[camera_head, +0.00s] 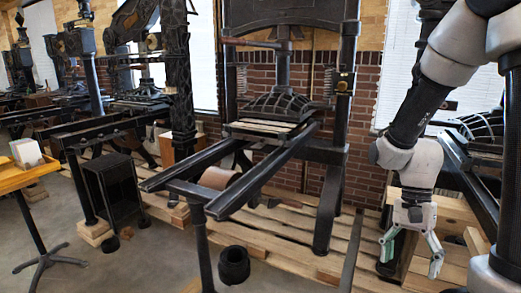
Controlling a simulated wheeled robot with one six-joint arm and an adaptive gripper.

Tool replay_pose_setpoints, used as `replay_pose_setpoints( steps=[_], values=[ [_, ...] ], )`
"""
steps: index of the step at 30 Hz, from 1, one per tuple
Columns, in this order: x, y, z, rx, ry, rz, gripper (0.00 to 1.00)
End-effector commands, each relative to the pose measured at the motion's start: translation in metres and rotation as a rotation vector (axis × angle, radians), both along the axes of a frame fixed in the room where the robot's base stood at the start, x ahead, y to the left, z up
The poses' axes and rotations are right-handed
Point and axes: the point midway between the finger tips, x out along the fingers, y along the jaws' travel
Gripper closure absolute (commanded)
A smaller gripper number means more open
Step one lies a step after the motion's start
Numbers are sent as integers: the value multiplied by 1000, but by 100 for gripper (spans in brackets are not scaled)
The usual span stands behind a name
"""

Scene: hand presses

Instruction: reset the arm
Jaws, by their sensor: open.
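My arm (420,110) comes in from the upper right and bends down. My gripper (411,252) hangs at the lower right with its fingers pointing at the floor. Its two fingers, with pale green inner faces, are spread apart and nothing is between them. It is in front of a wooden block and dark press parts, and I cannot tell how far it is from them.
A large black hand press (283,110) stands in the centre on wooden slats (265,233), its rails reaching forward. More presses line the left. A small table (22,176) is at the left edge. A black pot (234,266) sits front centre.

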Motion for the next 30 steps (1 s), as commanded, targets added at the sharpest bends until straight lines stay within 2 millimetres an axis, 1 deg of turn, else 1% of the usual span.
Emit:
replay_pose_setpoints(
  steps=[2, 5, 6, 9, 14, 19, 21, 24, 27, 30],
  values=[
    [0, 0, 0, 25, -4, 66, 20],
    [-6, -3, 0, 77, -2, 212, 20],
    [-7, -4, 5, 100, -16, 287, 20],
    [-9, -8, 27, 138, -96, 458, 20],
    [-10, -13, 63, 146, -230, 655, 20],
    [-18, -19, 110, 96, -414, 834, 20],
    [-24, -21, 129, 57, -495, 880, 20],
    [-32, -23, 153, 1, -599, 900, 20],
    [-38, -23, 170, -41, -680, 902, 20],
    [-41, -23, 181, -66, -731, 902, 20]
  ],
)
